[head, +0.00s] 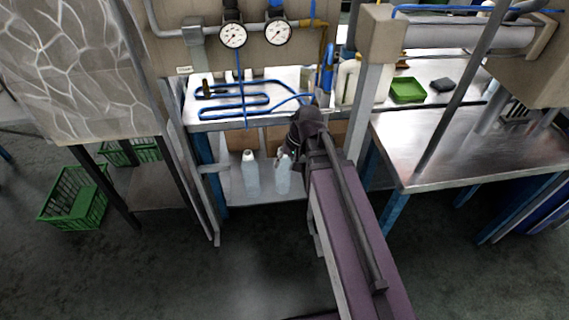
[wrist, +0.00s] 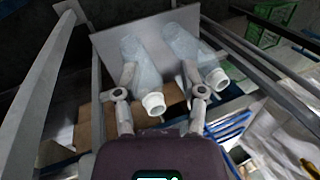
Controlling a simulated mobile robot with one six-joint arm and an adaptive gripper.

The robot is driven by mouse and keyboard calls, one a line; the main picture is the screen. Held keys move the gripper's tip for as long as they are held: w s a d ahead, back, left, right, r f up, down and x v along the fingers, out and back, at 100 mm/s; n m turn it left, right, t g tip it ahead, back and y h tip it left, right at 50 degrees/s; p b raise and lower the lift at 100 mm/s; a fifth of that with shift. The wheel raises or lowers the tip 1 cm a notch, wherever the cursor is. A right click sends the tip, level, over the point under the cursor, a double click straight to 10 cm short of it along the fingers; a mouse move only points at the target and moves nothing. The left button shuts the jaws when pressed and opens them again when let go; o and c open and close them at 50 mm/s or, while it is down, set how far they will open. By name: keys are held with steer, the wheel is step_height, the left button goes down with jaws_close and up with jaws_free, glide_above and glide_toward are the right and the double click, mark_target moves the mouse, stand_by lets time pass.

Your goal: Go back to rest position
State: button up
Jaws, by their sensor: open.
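My gripper (head: 284,153) is at the lower shelf under the workbench, at the end of my purple arm. In the wrist view my gripper (wrist: 160,73) has its fingers apart. A translucent bottle with a white cap (wrist: 143,62) stands between or just beyond the fingers; contact cannot be told. In the head view this bottle (head: 283,176) is partly hidden by the gripper. A second similar bottle (head: 250,174) stands upright to its left on the shelf; it is also in the wrist view (wrist: 188,45), outside the fingers.
The bench top (head: 220,118) with blue pipes is just above the gripper. Cardboard boxes (head: 240,139) sit behind the bottles. A metal post (head: 371,110) is close right of my arm. A steel table (head: 440,150) stands right. Green crates (head: 72,205) are left; the front floor is clear.

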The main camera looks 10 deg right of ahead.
steer(key=shift+r, duration=0.1)
steer(key=s+d+r+n+h+p, duration=0.1)
steer(key=s+d+r+h+p, duration=0.2)
steer(key=s+d+r+p, duration=0.1)
steer(key=shift+s+d+r+n+h+p, duration=0.2)
steer(key=shift+s+d+n+h+p, duration=0.15)
steer(key=shift+s+d+p, duration=0.4)
steer(key=shift+w+d, duration=0.1)
stand_by(1.7)
